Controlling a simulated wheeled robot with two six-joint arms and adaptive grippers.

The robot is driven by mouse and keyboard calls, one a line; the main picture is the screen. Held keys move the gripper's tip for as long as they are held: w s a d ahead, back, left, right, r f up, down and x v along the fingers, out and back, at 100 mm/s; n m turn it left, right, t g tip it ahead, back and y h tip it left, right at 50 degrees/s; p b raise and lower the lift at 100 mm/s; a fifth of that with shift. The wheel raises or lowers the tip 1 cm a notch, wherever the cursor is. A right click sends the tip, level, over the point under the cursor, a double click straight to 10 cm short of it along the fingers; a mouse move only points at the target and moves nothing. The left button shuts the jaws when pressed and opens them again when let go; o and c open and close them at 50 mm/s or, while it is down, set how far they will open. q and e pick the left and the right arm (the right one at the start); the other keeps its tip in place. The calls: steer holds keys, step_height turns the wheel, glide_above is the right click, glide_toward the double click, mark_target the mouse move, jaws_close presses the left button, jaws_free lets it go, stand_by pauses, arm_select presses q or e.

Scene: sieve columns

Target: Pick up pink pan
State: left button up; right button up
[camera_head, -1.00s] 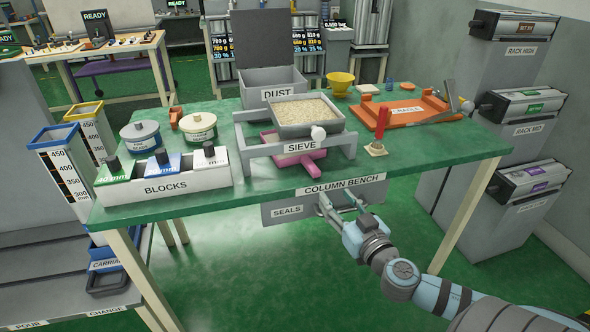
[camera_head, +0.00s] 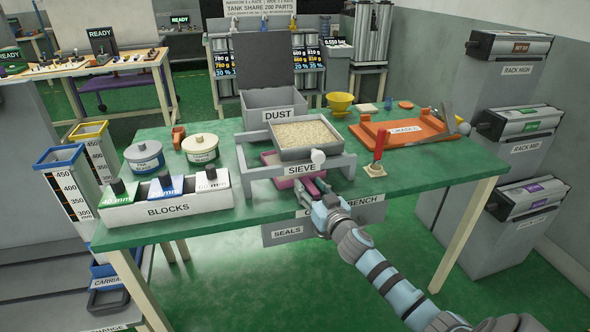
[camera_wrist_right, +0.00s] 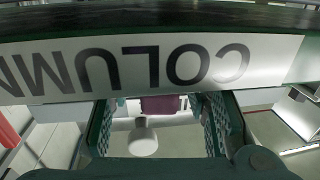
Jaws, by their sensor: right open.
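The pink pan (camera_head: 268,158) lies under the sieve frame on the green bench, with its handle sticking out at the front. Most of the pan is hidden by the sieve (camera_head: 302,170) and its tray. My right gripper (camera_head: 311,186) is open at the bench's front edge, its fingers close to the pan's handle. In the right wrist view, a pink part of the pan (camera_wrist_right: 160,105) shows between the two open fingers (camera_wrist_right: 160,125), with the sieve's white knob beyond. I cannot tell whether the fingers touch the handle. My left gripper is out of view.
The sieve tray (camera_head: 306,153) holds pale grains. The blocks rack (camera_head: 168,209) stands left, the red-handled tool (camera_head: 378,150) right, and the orange cradle (camera_head: 405,131) behind it. The dust bin (camera_head: 278,115) is at the back. The bench's front right is clear.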

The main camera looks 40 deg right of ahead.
jaws_close()
stand_by(0.3)
